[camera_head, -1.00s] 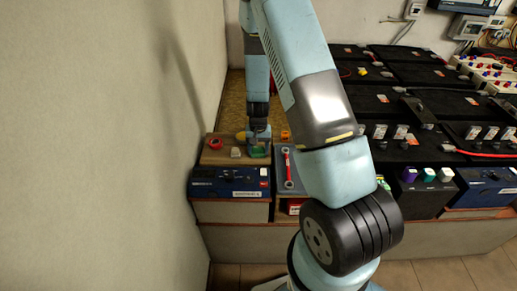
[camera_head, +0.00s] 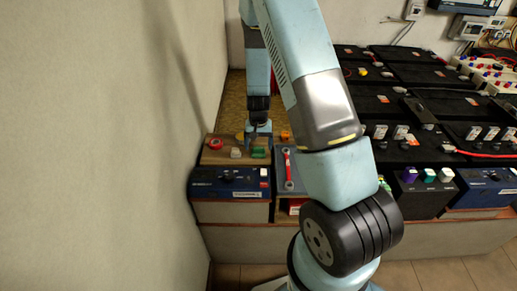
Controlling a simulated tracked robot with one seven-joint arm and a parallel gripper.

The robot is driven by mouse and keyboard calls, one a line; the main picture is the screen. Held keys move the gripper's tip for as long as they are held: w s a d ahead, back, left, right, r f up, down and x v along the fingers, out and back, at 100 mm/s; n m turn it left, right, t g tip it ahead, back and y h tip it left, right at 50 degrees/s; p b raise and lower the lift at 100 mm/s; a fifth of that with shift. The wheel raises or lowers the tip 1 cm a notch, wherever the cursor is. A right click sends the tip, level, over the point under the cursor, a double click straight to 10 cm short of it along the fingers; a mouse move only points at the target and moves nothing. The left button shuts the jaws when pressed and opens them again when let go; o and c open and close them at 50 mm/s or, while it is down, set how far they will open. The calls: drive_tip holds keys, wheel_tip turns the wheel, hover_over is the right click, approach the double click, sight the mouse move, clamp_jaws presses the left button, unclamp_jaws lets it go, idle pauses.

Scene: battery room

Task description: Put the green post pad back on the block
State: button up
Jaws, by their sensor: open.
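The green post pad (camera_head: 259,152) lies on a small wooden board (camera_head: 217,157) at the left, near the board's right edge. My gripper (camera_head: 258,146) points down just over and behind the pad, with its jaws open. Whether the fingertips touch the pad I cannot tell at this size. Which block the pad belongs to is unclear. A dark block (camera_head: 407,192) at the right carries a purple and some pale pads on its top, and my arm partly covers the area to its left.
A white pad (camera_head: 236,153), a red ring (camera_head: 215,144) and an orange item (camera_head: 285,135) lie near the gripper. A red-handled wrench (camera_head: 288,169) lies right of the board. Blue battery units stand in front. A wall bounds the left side.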

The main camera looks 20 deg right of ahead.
wheel_tip(320, 180, up, 10)
wheel_tip(320, 180, up, 11)
drive_tip(key=t, duration=0.1)
hover_over(259, 147)
drive_tip(key=s, duration=0.3)
drive_tip(key=s+a+r+n+t+y, duration=0.1)
drive_tip(key=s+r, duration=0.2)
drive_tip(key=r, duration=0.3)
drive_tip(key=s+r+n+t, duration=0.1)
drive_tip(key=s+r, duration=0.3)
drive_tip(key=r, duration=0.1)
drive_tip(key=s+r+t, duration=0.1)
drive_tip(key=s+r, duration=0.4)
drive_tip(key=s, duration=0.4)
drive_tip(key=s+r+n+t+h, duration=0.1)
drive_tip(key=s+r, duration=0.5)
drive_tip(key=s, duration=0.3)
drive_tip(key=shift+s+d+r+n+t, duration=0.3)
drive_tip(key=shift+d, duration=0.05)
